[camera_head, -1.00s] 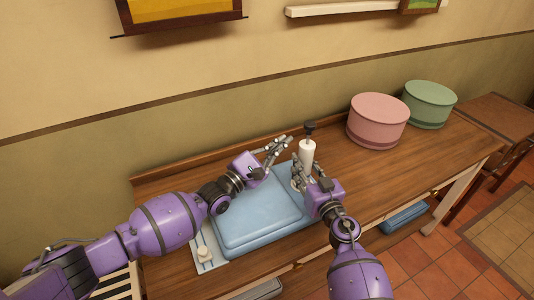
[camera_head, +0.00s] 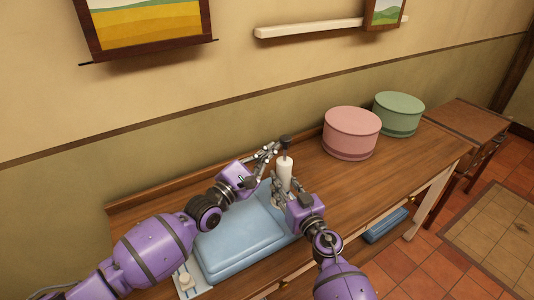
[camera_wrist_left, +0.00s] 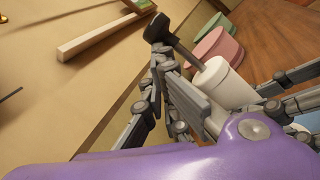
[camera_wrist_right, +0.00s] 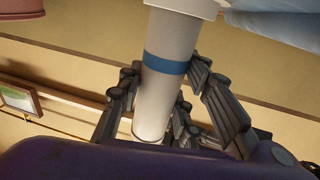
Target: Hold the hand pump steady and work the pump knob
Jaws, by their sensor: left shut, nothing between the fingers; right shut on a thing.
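The hand pump (camera_head: 285,172) is a white upright cylinder with a dark pump knob (camera_head: 285,140) on top. My right gripper (camera_head: 279,184) is shut around the pump's body; the right wrist view shows the white barrel with its blue band (camera_wrist_right: 166,64) between the fingers. My left gripper (camera_head: 273,148) is shut and empty, just left of the knob at nearly its height. In the left wrist view the knob (camera_wrist_left: 160,28) stands on a dark rod above the white body (camera_wrist_left: 225,84), beyond the fingers. Whether the left fingers touch the knob or rod is unclear.
A light blue folded item (camera_head: 240,240) lies on the wooden counter (camera_head: 400,165), left of the pump. A pink round box (camera_head: 351,135) and a green one (camera_head: 398,115) stand at the back right.

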